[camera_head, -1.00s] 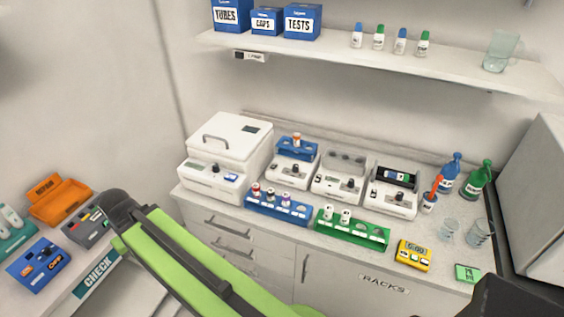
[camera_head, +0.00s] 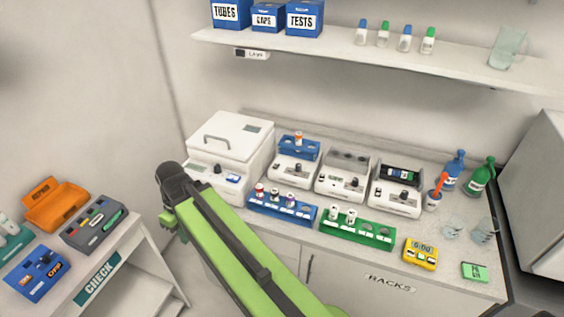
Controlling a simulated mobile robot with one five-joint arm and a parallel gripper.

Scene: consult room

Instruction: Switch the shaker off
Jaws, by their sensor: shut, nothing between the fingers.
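Three small white devices with front knobs stand in a row on the counter. The left one (camera_head: 284,174) carries a blue rack with an orange-capped tube. The middle one (camera_head: 330,187) has a grey top. The right one (camera_head: 386,201) holds a dark block with a green and a white item. No label shows which is the shaker; the blue-topped one looks most like it. The knob settings are too small to read.
A larger white lidded machine (camera_head: 228,145) stands left of the devices. A blue rack (camera_head: 268,211) and a green rack (camera_head: 338,231) with tubes lie before them. A yellow timer (camera_head: 421,253) and bottles (camera_head: 480,178) are at right. A side shelf (camera_head: 125,232) holds cases.

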